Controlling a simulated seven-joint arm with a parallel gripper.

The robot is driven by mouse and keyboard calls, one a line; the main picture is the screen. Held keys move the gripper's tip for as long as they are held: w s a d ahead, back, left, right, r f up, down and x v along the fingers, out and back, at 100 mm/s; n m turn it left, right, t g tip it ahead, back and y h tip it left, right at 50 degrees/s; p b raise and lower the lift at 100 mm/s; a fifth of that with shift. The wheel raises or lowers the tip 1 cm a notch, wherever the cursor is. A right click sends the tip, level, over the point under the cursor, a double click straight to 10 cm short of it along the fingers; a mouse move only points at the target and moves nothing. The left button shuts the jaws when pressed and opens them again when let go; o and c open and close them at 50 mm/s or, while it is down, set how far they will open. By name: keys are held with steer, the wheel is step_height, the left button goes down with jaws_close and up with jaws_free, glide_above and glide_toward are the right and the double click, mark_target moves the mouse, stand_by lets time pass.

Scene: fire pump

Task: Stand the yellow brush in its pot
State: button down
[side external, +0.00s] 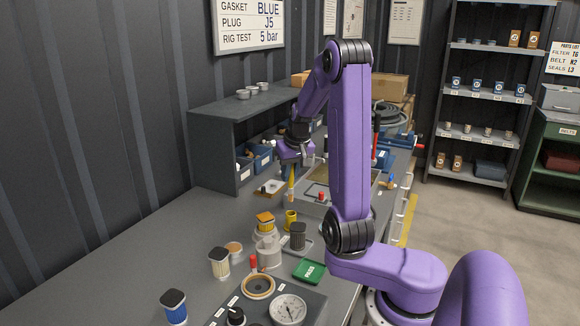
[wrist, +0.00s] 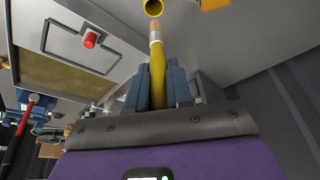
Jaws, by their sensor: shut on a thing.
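The yellow brush (side external: 291,185) hangs upright below my gripper (side external: 294,166) in the side view. In the wrist view my gripper (wrist: 158,90) is shut on the handle of the yellow brush (wrist: 157,70), with its tan tip pointing away from the fingers. The yellow pot (side external: 290,220) stands on the bench below and a little nearer the camera than the brush. In the wrist view the open mouth of the pot (wrist: 153,8) shows at the top edge, just beyond the brush tip. The brush is above the pot and apart from it.
An orange-topped filter (side external: 265,222) and a dark-topped cylinder (side external: 298,236) stand close to the pot. A green PASS tag (side external: 309,271) and a gauge (side external: 287,310) are nearer the camera. A grey shelf (side external: 215,150) stands behind.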

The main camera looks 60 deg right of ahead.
mark_target(292, 188)
steer(key=shift+f, duration=3.7)
steer(key=c, duration=0.9)
jaws_free()
steer(key=shift+c, duration=0.2)
steer(key=v, duration=1.7)
steer(key=shift+r, duration=0.2)
